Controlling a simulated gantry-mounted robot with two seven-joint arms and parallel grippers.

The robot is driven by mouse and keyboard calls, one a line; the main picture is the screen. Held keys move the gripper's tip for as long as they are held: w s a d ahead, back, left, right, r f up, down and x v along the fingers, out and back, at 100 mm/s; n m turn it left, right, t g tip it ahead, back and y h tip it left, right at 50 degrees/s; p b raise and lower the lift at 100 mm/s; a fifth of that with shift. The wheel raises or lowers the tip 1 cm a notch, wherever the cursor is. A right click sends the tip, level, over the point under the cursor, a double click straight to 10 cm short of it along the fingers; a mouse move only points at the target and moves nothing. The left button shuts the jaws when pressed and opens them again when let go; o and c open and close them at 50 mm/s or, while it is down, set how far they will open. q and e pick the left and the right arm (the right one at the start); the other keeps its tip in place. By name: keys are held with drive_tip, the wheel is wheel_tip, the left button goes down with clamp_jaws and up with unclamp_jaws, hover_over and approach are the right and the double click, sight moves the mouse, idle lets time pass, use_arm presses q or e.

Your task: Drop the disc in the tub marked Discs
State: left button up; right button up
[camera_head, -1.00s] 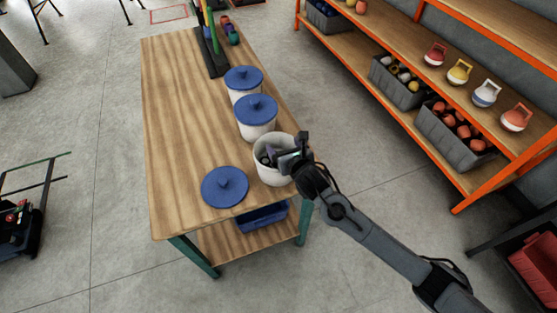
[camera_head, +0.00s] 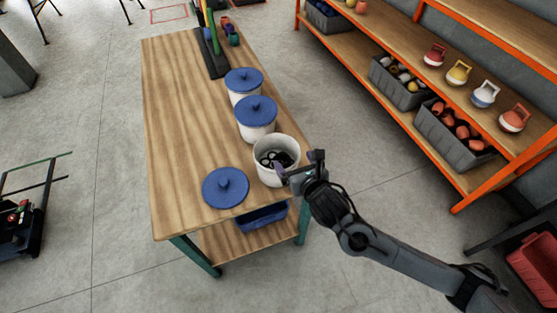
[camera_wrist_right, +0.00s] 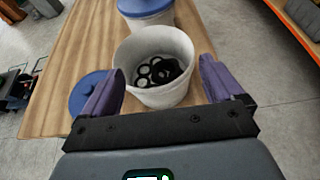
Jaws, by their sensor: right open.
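An open white tub (camera_head: 277,179) stands near the table's front right corner, and it also shows in the right wrist view (camera_wrist_right: 165,99). Several black ring-shaped discs (camera_wrist_right: 157,73) lie inside it; I cannot tell which one is the task's disc. No marking is readable on the tub. A blue lid (camera_head: 225,188) lies on the table to the tub's left. My right gripper (camera_head: 299,165) is open and empty at the tub's right rim, its purple fingers apart in the right wrist view (camera_wrist_right: 162,72). My left gripper is not in view.
Two white tubs with blue lids (camera_head: 256,112) (camera_head: 244,83) stand behind the open tub. A dark rack with coloured upright parts (camera_head: 213,52) is at the table's far end. The table's left side (camera_head: 180,120) is clear. Orange shelving (camera_head: 450,110) stands at right.

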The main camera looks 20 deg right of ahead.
drive_tip(key=shift+v, duration=1.1)
